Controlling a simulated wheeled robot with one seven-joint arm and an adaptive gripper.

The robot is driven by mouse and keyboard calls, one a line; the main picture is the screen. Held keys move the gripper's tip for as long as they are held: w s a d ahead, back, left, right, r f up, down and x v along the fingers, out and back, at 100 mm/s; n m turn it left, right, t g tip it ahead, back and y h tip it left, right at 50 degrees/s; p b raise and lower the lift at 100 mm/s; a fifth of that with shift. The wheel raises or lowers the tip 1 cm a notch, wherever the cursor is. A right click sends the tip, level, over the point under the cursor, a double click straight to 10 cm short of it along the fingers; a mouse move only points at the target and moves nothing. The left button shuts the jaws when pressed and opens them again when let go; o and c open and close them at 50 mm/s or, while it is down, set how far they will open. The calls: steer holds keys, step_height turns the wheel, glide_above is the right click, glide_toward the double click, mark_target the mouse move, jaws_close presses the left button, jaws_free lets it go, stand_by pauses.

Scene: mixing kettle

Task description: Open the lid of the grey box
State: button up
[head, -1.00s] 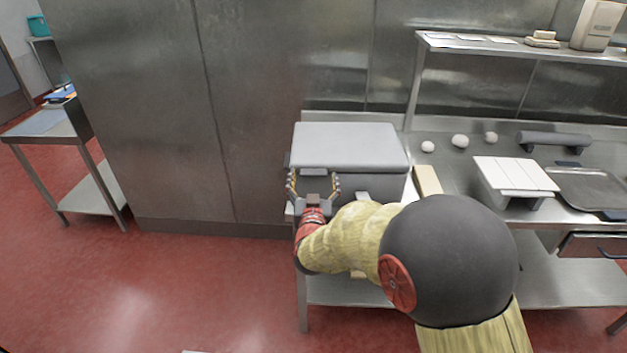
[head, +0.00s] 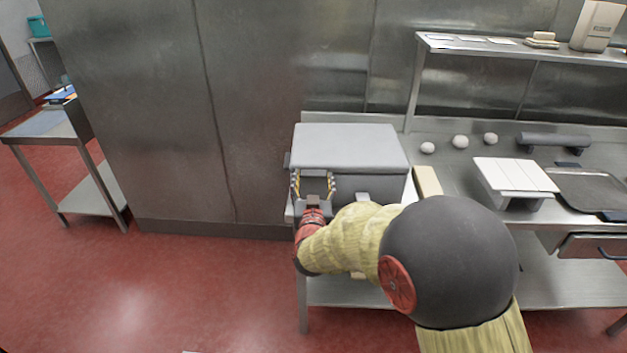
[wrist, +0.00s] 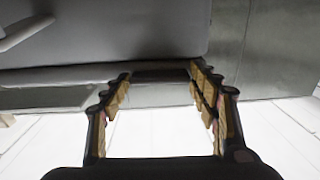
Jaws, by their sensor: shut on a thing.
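The grey box (head: 370,186) stands on the left end of the steel table, its lid (head: 350,145) down flat on top. My gripper (head: 315,176) is at the left part of the box's front, just below the lid edge. In the wrist view my fingers (wrist: 162,78) are on both sides of a dark, wide piece (wrist: 162,75) at the box's front, and I take it as held. Whether it belongs to the lid or the body I cannot tell. The lid also shows in the wrist view (wrist: 110,35). My arm hides part of the box's lower front.
A tall steel cabinet (head: 160,110) stands left of the box. To the right are several white eggs (head: 460,142), a white slatted stand (head: 515,178), a dark roller (head: 553,139) and a tray (head: 595,188). A shelf (head: 520,48) runs above them.

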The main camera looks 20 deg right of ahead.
steer(key=c, duration=0.3)
steer(key=shift+r, duration=0.1)
